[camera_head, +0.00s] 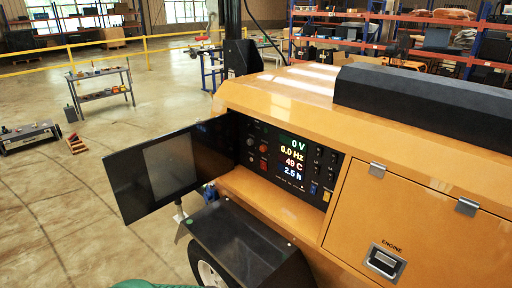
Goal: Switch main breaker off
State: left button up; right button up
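The light tower's black control panel (256,182) is set into the side of the yellow housing (290,92), with its black door (128,185) swung open to the left. Its lit display (293,162) reads 0 V, 0.0 Hz, 49 C and 2.5 h. Red controls sit left of the display. Small dark switches (319,162) stand in columns on its right, with a blue one (313,189) below them. The labels are too small to read, so I cannot tell which is the main breaker or its position. Neither of my grippers is in view.
A black fender (240,243) over a wheel juts out below the panel. A closed engine cover with a latch (386,262) is to the right. The open door hangs out left of the panel.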

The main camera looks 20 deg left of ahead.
aim_at(263, 165)
jog(key=k+j, duration=0.2)
jog(key=j, duration=0.15)
jog(key=k+j, duration=0.2)
jog(key=j, duration=0.15)
jog(key=i+j+z, duration=0.1)
jog(key=j, duration=0.8)
jog(key=i+j+z, duration=0.15)
jog(key=j, duration=0.3)
jog(key=i+j, duration=0.15)
jog(key=i, duration=0.3)
jog(key=i+j+z, duration=0.1)
jog(key=i, duration=0.35)
jog(key=i+j, duration=0.25)
jog(key=i, duration=0.15)
